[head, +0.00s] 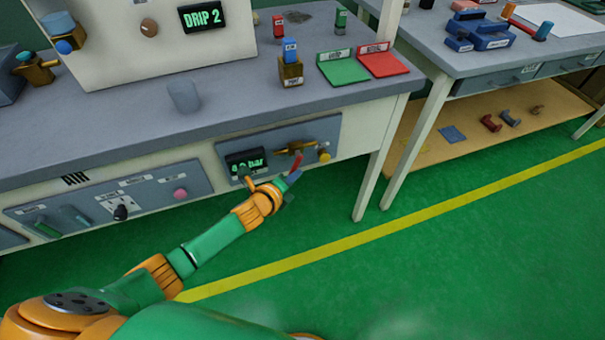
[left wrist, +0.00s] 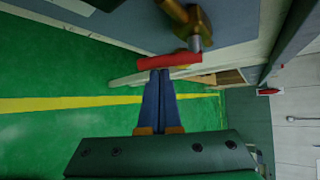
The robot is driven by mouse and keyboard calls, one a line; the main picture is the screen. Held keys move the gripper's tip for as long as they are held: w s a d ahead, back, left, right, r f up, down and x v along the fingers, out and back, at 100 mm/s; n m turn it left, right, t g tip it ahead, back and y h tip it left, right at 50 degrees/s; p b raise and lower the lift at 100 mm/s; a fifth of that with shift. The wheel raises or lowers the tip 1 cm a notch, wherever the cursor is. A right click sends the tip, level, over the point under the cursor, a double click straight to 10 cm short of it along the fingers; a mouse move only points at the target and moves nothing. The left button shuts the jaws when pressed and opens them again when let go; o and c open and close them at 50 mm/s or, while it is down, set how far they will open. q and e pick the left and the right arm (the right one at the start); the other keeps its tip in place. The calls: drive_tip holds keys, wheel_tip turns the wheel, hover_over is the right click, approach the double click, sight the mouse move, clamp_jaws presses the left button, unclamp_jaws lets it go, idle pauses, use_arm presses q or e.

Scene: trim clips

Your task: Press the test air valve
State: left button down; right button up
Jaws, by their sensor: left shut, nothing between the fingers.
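The brass air valve (head: 296,148) is on the grey front panel under the bench, beside a green-lit display (head: 245,163) reading in bar. Its red lever (head: 296,162) hangs down from the brass body. In the left wrist view the red lever (left wrist: 168,61) lies across the top of my fingers, with the brass body (left wrist: 188,20) above it. My left gripper (head: 292,178) is shut and empty, its blue fingertips (left wrist: 160,73) right at the lever; I cannot tell whether they touch it. My right gripper is not in view.
A yellow knob (head: 324,155) sits right of the valve. The AIR panel (head: 120,200) with switches and a pink button (head: 180,194) is at left. The bench top (head: 130,128) overhangs the panels. Green floor (head: 450,225) in front is clear.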

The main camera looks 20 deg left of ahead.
use_arm(q)
drive_tip(key=shift+s+a+r+m+g+y+p, duration=0.1)
drive_tip(key=shift+a+r+m+g+y+p, duration=0.25)
drive_tip(key=shift+p, duration=1)
drive_tip(key=shift+s+r+m+g+y+p, duration=0.2)
drive_tip(key=shift+g+y+p, duration=0.35)
drive_tip(key=shift+p, duration=0.75)
drive_tip(key=shift+a+r+m+g+y+p, duration=0.25)
drive_tip(key=shift+m+g+y+p, duration=0.3)
drive_tip(key=shift+p, duration=0.85)
drive_tip(key=shift+s+r+g+y+p, duration=0.1)
drive_tip(key=shift+r+g+y+p, duration=0.2)
drive_tip(key=shift+g+y+p, duration=0.45)
drive_tip(key=shift+a+r+p, duration=0.1)
drive_tip(key=shift+r+p, duration=0.1)
drive_tip(key=shift+p, duration=0.2)
idle(1.0)
drive_tip(key=shift+w+d+f+b, duration=0.15)
drive_tip(key=shift+w+d+b, duration=0.2)
drive_tip(key=shift+d+b, duration=0.2)
drive_tip(key=shift+d, duration=0.1)
